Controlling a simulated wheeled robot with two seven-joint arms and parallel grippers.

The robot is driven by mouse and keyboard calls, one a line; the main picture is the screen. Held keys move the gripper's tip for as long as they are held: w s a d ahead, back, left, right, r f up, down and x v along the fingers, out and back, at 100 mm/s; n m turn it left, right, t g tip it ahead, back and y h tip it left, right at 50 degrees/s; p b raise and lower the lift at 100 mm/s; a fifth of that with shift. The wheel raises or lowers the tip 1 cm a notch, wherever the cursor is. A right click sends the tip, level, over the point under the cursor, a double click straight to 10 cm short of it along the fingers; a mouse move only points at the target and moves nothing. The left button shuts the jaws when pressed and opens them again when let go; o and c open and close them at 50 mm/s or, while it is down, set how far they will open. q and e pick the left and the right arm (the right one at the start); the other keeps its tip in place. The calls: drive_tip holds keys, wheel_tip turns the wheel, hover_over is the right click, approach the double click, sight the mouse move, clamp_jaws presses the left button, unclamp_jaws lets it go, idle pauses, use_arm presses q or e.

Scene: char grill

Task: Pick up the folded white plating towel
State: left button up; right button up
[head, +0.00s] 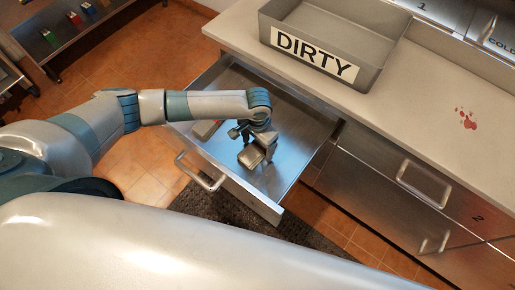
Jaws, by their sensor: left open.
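My left gripper (258,148) reaches down into an open metal drawer (300,130), its fingers apart. A small pale, block-like item (250,156) shows at the fingertips. It may be the folded white towel, but it is too small and partly covered to be sure. I cannot tell whether the fingers touch it. My right gripper is not in view.
Another small pale and reddish item (204,129) lies at the drawer's left side, partly behind my arm. A grey bin marked DIRTY (372,75) stands on the counter (425,95) above. Red spots (467,120) mark the counter. A dark mat (225,207) lies below the drawer.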

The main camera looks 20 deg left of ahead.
sight(258, 147)
use_arm(q)
drive_tip(key=c, duration=1.2)
drive_tip(key=shift+o, duration=0.2)
drive_tip(key=shift+r, duration=0.15)
drive_tip(key=shift+r+b, duration=0.3)
drive_tip(key=shift+r, duration=0.3)
wheel_tip(258, 147, up, 2)
drive_tip(key=shift+w+r+b, duration=0.1)
drive_tip(key=shift+r+b, duration=0.15)
drive_tip(key=shift+b, duration=0.15)
drive_tip(key=s+d+r+b, duration=0.2)
drive_tip(key=s+d+r, duration=0.3)
drive_tip(key=d, duration=0.5)
wheel_tip(258, 147, up, 2)
drive_tip(key=shift+s+d+r, duration=0.1)
drive_tip(key=shift+s+d, duration=0.1)
drive_tip(key=shift+s, duration=0.1)
